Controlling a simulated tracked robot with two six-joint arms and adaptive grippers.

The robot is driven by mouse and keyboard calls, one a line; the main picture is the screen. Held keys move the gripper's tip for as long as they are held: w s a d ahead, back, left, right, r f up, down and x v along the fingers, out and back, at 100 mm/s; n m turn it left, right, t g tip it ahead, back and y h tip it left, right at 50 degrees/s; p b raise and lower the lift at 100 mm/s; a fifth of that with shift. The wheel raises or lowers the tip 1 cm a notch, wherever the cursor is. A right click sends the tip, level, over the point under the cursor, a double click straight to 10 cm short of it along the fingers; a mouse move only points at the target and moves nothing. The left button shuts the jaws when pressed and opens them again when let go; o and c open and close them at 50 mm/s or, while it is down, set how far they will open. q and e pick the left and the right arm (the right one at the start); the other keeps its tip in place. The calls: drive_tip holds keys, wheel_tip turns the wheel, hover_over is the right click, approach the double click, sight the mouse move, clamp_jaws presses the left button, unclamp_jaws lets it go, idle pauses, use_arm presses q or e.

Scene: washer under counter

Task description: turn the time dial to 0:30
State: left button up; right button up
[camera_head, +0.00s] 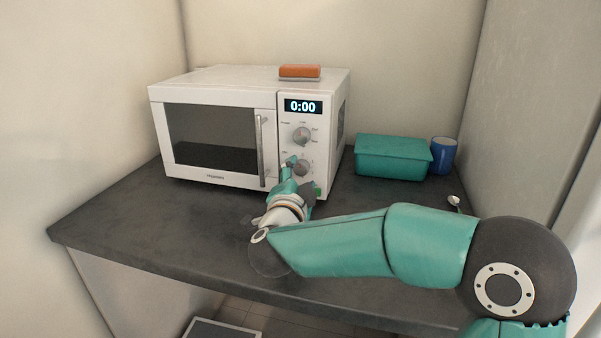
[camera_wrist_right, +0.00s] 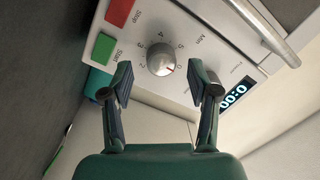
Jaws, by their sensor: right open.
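The white microwave (camera_head: 220,88) stands on the counter with its door shut. Its display (camera_head: 303,107) reads 0:00. The time dial (camera_head: 304,168) is the lower silver knob; in the wrist view the time dial (camera_wrist_right: 161,59) is ringed by numbers and the word Min. My right gripper (camera_head: 291,168) is in front of the lower panel, partly covering the area beside the dial. In the wrist view the right gripper (camera_wrist_right: 160,84) is open and empty, its fingers on either side, with the dial just beyond the tips. No contact shows. My left gripper is out of view.
The power dial (camera_head: 302,136) sits above. Red Stop (camera_wrist_right: 119,11) and green Start (camera_wrist_right: 103,47) buttons are near the time dial. The door handle (camera_head: 262,150) is close by. An orange block (camera_head: 299,71) lies on top; a teal box (camera_head: 392,158), blue mug (camera_head: 443,155) and spoon (camera_head: 455,202) are right.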

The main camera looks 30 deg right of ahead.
drive_tip(key=shift+x, duration=0.85)
drive_tip(key=shift+c, duration=0.2)
clamp_jaws()
drive_tip(key=shift+f+m+b, duration=0.3)
drive_tip(key=shift+m+b, duration=0.1)
drive_tip(key=shift+b, duration=0.45)
drive_tip(key=m+b, duration=0.3)
drive_tip(key=b, duration=0.1)
drive_tip(key=shift+f+b, duration=0.2)
drive_tip(key=shift+b, duration=0.1)
drive_tip(key=shift+a+r+m+b, duration=0.1)
drive_tip(key=shift+r+m+b, duration=0.05)
drive_tip(key=shift+m+b, duration=0.95)
